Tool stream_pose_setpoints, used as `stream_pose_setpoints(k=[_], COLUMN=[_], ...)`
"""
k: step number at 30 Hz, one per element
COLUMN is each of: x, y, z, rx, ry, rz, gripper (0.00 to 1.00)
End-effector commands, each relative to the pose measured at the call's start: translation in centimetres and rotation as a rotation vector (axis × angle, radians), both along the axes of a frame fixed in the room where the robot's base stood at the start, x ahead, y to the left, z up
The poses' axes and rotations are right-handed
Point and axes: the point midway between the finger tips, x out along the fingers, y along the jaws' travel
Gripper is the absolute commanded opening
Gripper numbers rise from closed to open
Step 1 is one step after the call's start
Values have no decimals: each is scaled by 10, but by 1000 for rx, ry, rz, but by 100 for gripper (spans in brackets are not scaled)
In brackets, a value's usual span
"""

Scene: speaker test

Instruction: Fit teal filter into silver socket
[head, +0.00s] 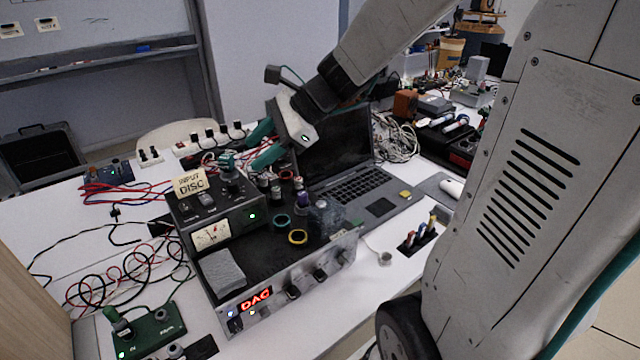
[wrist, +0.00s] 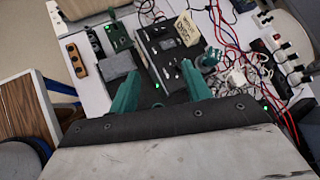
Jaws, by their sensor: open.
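A small teal piece (head: 227,160), which looks like the filter, stands on top of the black meter box (head: 250,198). It also shows in the wrist view (wrist: 210,57), beyond the right fingertip. My gripper (head: 254,151) has teal fingers spread apart with nothing between them. It is above and to the right of the teal piece, apart from it. In the wrist view my gripper (wrist: 160,72) is open over the equipment. A small silver ring-like piece (head: 385,258) lies on the white table; I cannot tell whether it is the socket.
A silver-fronted unit with a red display (head: 256,299) carries a grey block (head: 222,271), rings and several small cylinders. An open laptop (head: 355,185) stands behind it. A green box (head: 150,332) is at lower left. Loose cables (head: 130,255) cover the left table.

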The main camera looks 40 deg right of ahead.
Motion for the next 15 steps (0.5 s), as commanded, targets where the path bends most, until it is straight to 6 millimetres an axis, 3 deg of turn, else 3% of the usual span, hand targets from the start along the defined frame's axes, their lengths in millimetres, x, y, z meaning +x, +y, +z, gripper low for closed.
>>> stream_pose_setpoints(k=[1, 4, 9, 12, 15], x=[-30, -88, -170, -199, -216], y=[19, 37, 30, 15, 2], z=[6, 5, -1, -4, -4], rx=[-117, -356, -715, -871, -972], ry=[-60, -169, -307, -349, -364], rz=[169, 522, 1071, 1314, 1475], gripper=[48, 48, 48, 48, 48])
